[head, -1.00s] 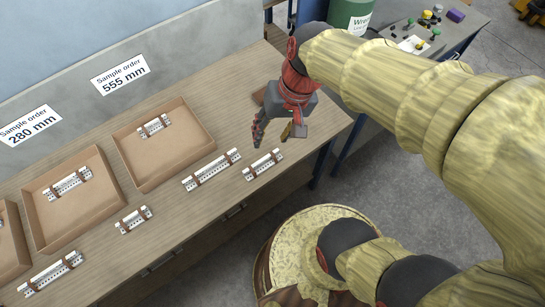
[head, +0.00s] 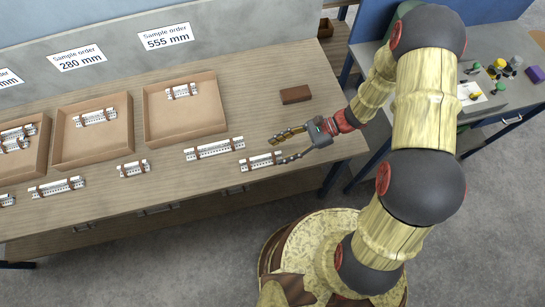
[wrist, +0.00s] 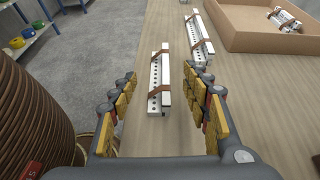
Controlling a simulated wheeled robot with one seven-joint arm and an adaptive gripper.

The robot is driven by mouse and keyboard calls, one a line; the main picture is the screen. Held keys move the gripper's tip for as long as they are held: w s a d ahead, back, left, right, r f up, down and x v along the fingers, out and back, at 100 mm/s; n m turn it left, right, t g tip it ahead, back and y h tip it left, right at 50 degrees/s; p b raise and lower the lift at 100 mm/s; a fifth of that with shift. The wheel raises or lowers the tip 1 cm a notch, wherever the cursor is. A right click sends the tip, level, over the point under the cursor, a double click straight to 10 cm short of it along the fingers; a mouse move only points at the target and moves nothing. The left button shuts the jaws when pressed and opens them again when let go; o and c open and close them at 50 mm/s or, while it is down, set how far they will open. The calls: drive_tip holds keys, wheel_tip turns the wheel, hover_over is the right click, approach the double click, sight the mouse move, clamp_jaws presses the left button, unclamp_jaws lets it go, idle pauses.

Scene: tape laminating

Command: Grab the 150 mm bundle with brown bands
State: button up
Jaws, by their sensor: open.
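A white perforated bundle with brown bands (head: 262,161) lies on the bench near its right front, closest to my gripper. My gripper (head: 275,152) is open and empty beside it, reaching in from the right. In the wrist view the bundle (wrist: 155,88) appears between the two fingers of my gripper (wrist: 160,74), apart from both; its height below the fingertips is unclear. A longer banded bundle (head: 214,149) lies just left of it. A shorter one (head: 133,168) and another (head: 57,187) lie further left. No length marks are readable on the bundles.
Cardboard trays (head: 222,120) stand behind the bundles, with banded bundles inside (head: 182,91). A brown block (head: 296,95) lies behind my gripper. Signs read 280 mm (head: 77,58) and 555 mm (head: 166,36). The bench's front edge (head: 200,192) is close to the bundles.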

drive_tip(key=shift+f, duration=0.4)
drive_tip(key=shift+f+m, duration=0.2)
drive_tip(key=shift+m, duration=0.1)
drive_tip(key=b, duration=0.2)
approach(247, 165)
drive_tip(key=x, duration=0.4)
drive_tip(key=shift+s+a+f, duration=0.15)
drive_tip(key=shift+f, duration=0.05)
drive_tip(key=shift+c, duration=0.6)
clamp_jaws()
